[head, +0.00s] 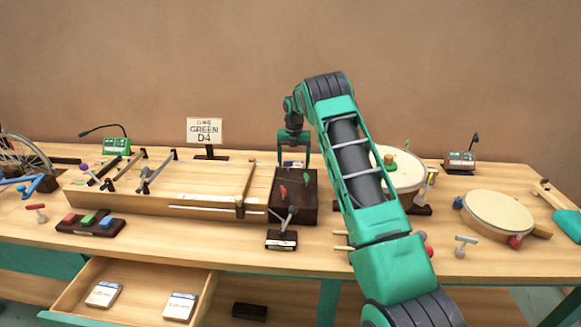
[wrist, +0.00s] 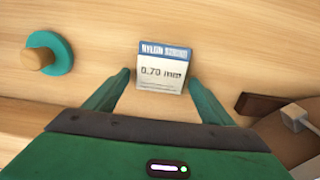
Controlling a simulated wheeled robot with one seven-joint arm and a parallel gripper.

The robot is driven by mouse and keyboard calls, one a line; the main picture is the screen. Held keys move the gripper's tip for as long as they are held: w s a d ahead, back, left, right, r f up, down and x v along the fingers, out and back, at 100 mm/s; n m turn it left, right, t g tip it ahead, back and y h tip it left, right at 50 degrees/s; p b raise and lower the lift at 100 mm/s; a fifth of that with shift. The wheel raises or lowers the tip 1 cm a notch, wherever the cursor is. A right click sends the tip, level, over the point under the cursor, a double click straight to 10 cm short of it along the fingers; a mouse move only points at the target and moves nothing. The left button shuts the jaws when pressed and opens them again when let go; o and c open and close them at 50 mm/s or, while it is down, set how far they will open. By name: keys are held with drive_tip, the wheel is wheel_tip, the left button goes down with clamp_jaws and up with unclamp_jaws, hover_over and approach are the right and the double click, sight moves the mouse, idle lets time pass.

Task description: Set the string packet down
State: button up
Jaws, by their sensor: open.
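The string packet (wrist: 162,68) is a small white card with a blue top band, marked 0.70 mm. In the wrist view it lies on the wooden surface between my fingertips. My gripper (wrist: 159,77) is open, with one green finger on each side of the packet and gaps beside it. In the head view my gripper (head: 293,160) points down behind the dark wooden box (head: 306,200). A bit of the packet (head: 290,163) shows between the fingers there, its lower part hidden by the box.
An open drawer (head: 72,298) at the front left holds two more packets (head: 104,294). A long wooden string board (head: 200,190) is left of the box. A drum (head: 404,172) stands right of my arm. A green round piece with a wooden knob (wrist: 50,53) is left of the packet.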

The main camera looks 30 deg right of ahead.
wheel_tip(320, 180, up, 12)
drive_tip(key=s+a+r+m, duration=0.1)
drive_tip(key=s+r+m, duration=0.9)
drive_tip(key=s, duration=0.2)
drive_tip(key=s+a+r+m, duration=0.1)
drive_tip(key=s+a+m, duration=0.2)
drive_tip(key=s+m, duration=0.8)
drive_tip(key=s+a+r+m, duration=0.25)
drive_tip(key=s+m, duration=0.35)
drive_tip(key=s, duration=1.2)
drive_tip(key=s+a+f+m, duration=0.2)
drive_tip(key=s+f+m, duration=0.2)
drive_tip(key=s, duration=0.4)
drive_tip(key=s+a+f+m, duration=0.3)
drive_tip(key=s+m, duration=0.1)
drive_tip(key=s, duration=0.5)
drive_tip(key=shift+f+m, duration=0.3)
drive_tip(key=shift+f, duration=0.05)
drive_tip(key=shift+w+f, duration=0.25)
drive_tip(key=shift+w, duration=0.3)
